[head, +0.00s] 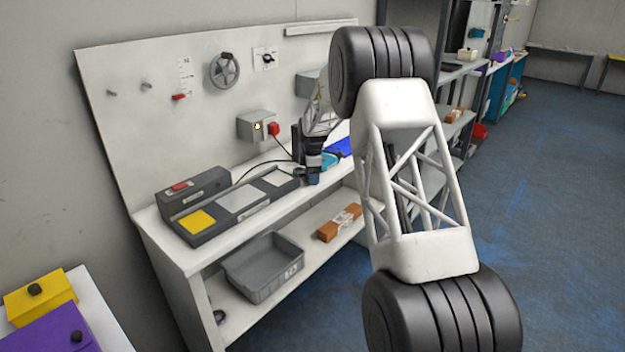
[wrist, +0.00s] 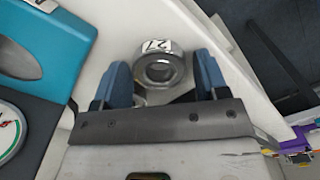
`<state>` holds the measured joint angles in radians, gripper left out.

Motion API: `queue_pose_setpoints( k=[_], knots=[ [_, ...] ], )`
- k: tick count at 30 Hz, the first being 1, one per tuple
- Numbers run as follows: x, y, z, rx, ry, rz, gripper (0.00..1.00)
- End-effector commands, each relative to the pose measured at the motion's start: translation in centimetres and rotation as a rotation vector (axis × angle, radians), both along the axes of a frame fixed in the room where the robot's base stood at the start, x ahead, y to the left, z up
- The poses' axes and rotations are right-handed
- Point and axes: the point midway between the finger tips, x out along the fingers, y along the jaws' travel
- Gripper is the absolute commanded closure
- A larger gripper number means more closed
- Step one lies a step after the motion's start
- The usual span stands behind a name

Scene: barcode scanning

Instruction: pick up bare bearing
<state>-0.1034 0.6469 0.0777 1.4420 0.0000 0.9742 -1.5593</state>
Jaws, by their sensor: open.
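The bare bearing (wrist: 160,60) is a shiny metal ring with a dark centre and a white tag marked "27" at its far rim. It sits on a white surface in the wrist view. My gripper (wrist: 162,70) is open, with one blue finger to the left of the bearing and one to the right. The bearing lies between the fingers, with a gap showing on at least the left side. I cannot tell whether the right finger touches it. In the head view my arm covers part of the bench, and I cannot make out the bearing there.
The white bench (head: 180,255) carries a dark station with yellow and grey pads (head: 237,197). A grey bin (head: 262,267) is on the shelf below. A teal object (wrist: 50,45) and a round dial (wrist: 8,132) lie left of my gripper. The bench edge is close on the right.

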Motion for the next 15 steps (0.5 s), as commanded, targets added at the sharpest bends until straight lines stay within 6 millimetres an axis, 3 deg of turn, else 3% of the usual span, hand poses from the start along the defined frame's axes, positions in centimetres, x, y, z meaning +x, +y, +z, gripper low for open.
queue_pose_setpoints(
  k=[11, 15],
  knots=[
    [-0.01, -0.01, 0.0, 0.0, 0.001, 0.0, 0.33],
    [-0.01, -0.01, 0.0, 0.0, 0.001, 0.0, 0.51]
  ],
)
